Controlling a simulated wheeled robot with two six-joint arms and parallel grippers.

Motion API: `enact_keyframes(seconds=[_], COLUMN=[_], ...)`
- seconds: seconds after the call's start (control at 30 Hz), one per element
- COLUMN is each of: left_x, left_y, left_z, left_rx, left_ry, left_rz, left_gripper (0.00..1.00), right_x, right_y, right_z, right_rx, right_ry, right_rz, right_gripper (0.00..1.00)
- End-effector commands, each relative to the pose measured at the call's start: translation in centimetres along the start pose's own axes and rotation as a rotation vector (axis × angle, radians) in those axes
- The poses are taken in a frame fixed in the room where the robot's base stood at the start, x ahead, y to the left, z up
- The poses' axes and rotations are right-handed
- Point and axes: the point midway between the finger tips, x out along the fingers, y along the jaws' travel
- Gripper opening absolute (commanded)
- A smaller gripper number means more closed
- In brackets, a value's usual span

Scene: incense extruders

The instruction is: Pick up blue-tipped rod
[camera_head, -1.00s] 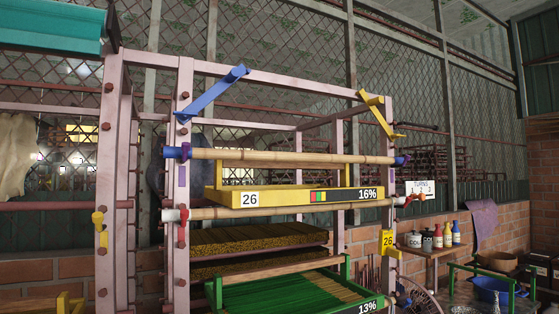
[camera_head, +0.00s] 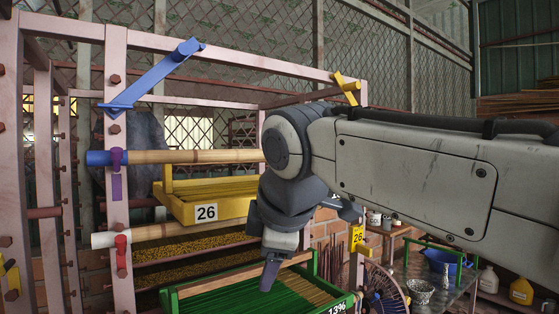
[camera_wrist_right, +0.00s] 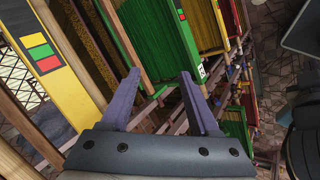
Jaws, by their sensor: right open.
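The blue-tipped rod (camera_head: 195,156) is a bamboo pole lying level across the pink rack. Its blue left end (camera_head: 103,158) sits by a purple clip on the left post, and its right part is hidden behind my right arm. My right gripper (camera_head: 268,275) points down in front of the rack, below and right of the visible rod, over the green tray. In the wrist view my right gripper (camera_wrist_right: 161,76) is open, with nothing between its fingers. Wooden poles show at lower left there, but I cannot tell which is the blue-tipped one. My left gripper is out of view.
A yellow tray (camera_head: 177,208) marked 26 is below the rod, above a white-tipped rod (camera_head: 100,240). A green tray (camera_head: 172,299) is lower. A blue bracket (camera_head: 153,77) slants above the rod. A fan (camera_head: 383,290) and a table with bottles stand at right.

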Motion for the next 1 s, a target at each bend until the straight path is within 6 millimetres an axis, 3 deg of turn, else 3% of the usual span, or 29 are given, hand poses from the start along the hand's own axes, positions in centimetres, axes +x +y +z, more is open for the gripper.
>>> enact_keyframes(seconds=[0.03,0.2,0.3,0.4,0.5,0.77,1.0], left_x=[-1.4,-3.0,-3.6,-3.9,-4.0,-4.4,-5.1], left_y=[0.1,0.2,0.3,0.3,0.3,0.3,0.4], left_z=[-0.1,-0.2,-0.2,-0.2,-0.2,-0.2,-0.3], left_rx=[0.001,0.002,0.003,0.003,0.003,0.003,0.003], left_ry=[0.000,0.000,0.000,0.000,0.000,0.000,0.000], left_rz=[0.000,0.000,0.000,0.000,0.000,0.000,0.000], left_gripper=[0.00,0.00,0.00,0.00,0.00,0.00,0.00], right_x=[-3.1,-10.6,-13.9,-15.8,-16.0,-12.6,-10.8], right_y=[3.6,11.1,13.7,15.1,15.8,17.3,18.2], right_z=[-0.5,-0.6,-0.2,0.1,0.3,0.5,0.6], right_rx=[-0.069,-0.275,-0.354,-0.401,-0.423,-0.425,-0.424], right_ry=[0.002,-0.038,-0.070,-0.093,-0.106,-0.107,-0.107], right_rz=[0.067,0.243,0.312,0.352,0.367,0.368,0.368], right_gripper=[0.62,0.62,0.62,0.62,0.62,0.62,0.62])
